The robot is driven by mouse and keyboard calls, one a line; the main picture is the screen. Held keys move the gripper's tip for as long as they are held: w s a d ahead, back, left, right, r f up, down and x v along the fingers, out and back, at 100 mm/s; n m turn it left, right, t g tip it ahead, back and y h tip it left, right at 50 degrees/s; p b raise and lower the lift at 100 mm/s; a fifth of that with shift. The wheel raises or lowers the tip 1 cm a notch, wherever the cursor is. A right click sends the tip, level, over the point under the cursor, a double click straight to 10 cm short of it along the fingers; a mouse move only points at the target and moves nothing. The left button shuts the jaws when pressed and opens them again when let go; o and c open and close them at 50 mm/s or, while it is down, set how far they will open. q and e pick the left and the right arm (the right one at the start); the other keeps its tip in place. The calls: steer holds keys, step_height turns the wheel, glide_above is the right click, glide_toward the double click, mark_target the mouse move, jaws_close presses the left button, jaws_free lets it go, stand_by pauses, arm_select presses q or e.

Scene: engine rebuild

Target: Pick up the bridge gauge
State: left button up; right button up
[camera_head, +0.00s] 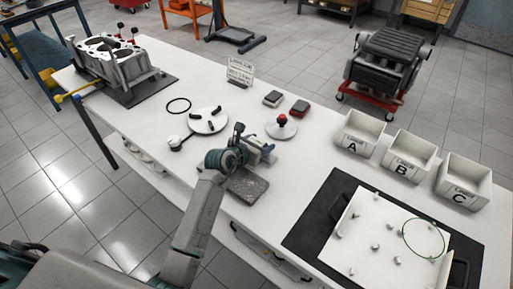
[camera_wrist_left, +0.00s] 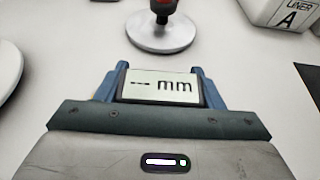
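The bridge gauge shows in the left wrist view as a pale display (camera_wrist_left: 160,87) reading "-- mm", set between the two blue fingers of my left gripper (camera_wrist_left: 161,84). The fingers meet the display's left and right sides with no clear gap, so the gripper looks shut on the gauge. In the head view my left gripper (camera_head: 258,146) is over the middle of the white table, and the gauge is largely hidden by it. I cannot tell whether the gauge touches the table. My right gripper is not in view.
A grey block (camera_head: 247,187) lies just below the gripper. A round stand with a red knob (camera_head: 282,126) is close beyond it. A white disc (camera_head: 207,121) is to the left. Bins A (camera_head: 359,134), B (camera_head: 407,157) and C (camera_head: 463,184) stand right, behind a white tray (camera_head: 372,253).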

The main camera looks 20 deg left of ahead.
arm_select(q)
steer(key=c, duration=0.5)
steer(key=shift+r, duration=0.15)
